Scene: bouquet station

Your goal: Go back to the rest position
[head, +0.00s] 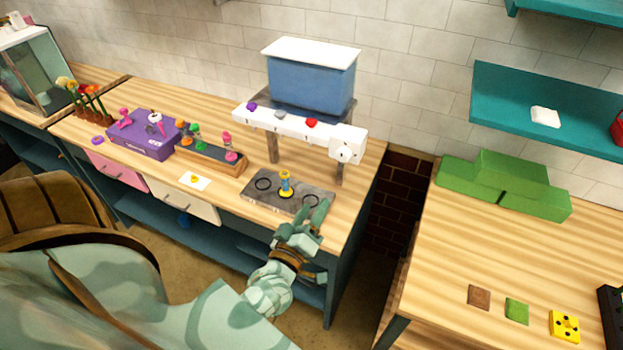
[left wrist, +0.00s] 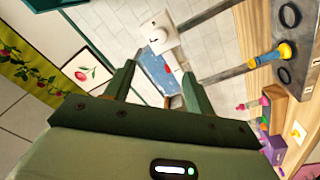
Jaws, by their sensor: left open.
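My left gripper (head: 305,214) is in front of the right end of the bouquet counter, by the front edge of the dark slab (head: 264,203). In the left wrist view its two fingers (left wrist: 158,80) stand apart with nothing between them. A yellow and blue upright piece (head: 285,184) stands on the slab, just beyond the gripper and apart from it in the left wrist view (left wrist: 268,58). My right gripper is in neither view.
A blue bin (head: 311,80) sits on a stand above the slab. A purple box (head: 144,138) and a wooden rack (head: 210,158) stand to the left. Green blocks (head: 504,186) are on the right table (head: 430,270). A dark gap separates the counters.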

